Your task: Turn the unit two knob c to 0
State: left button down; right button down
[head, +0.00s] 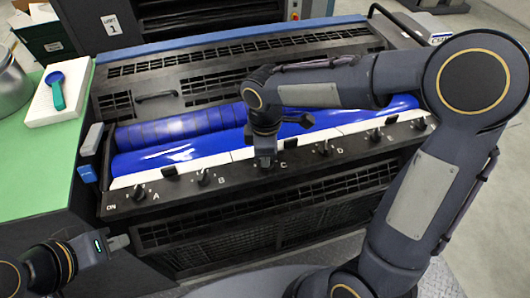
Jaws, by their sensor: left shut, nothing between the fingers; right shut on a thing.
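The ink unit in front of me has a black key panel (240,176) with a row of knobs lettered A to E. My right gripper (265,161) reaches down from above and is shut on knob C, just left of the letter C. Its fingers hide the knob, so I cannot see which way it points. My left gripper (122,242) is shut and empty, low at the left in front of the unit, apart from the panel.
Knob B (204,177) and knob D (324,148) stand either side. Blue ink (180,155) lies behind the panel. A sign on the machine behind reads UNIT 1 (112,23).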

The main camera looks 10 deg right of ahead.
dwell(0.5)
jog(key=c, duration=1.5)
grip_release()
notch_tip(320, 180, up, 8)
jog(key=shift+f, duration=0.1)
jog(key=shift+s+d, duration=0.15)
jog(key=shift+d, duration=0.1)
jog(key=s+d+f+m+t+y, duration=0.1)
jog(key=s+d+m, duration=0.3)
jog(key=s+m, duration=0.4)
jog(key=s+d+m+t+y, duration=0.2)
jog(key=s+d+m+t, duration=0.2)
jog(key=s+m, duration=0.4)
jog(key=shift+s+d+f+m+t+y, duration=0.3)
jog(key=shift+d+f+m+y, duration=0.1)
jog(key=shift+d+m, duration=0.15)
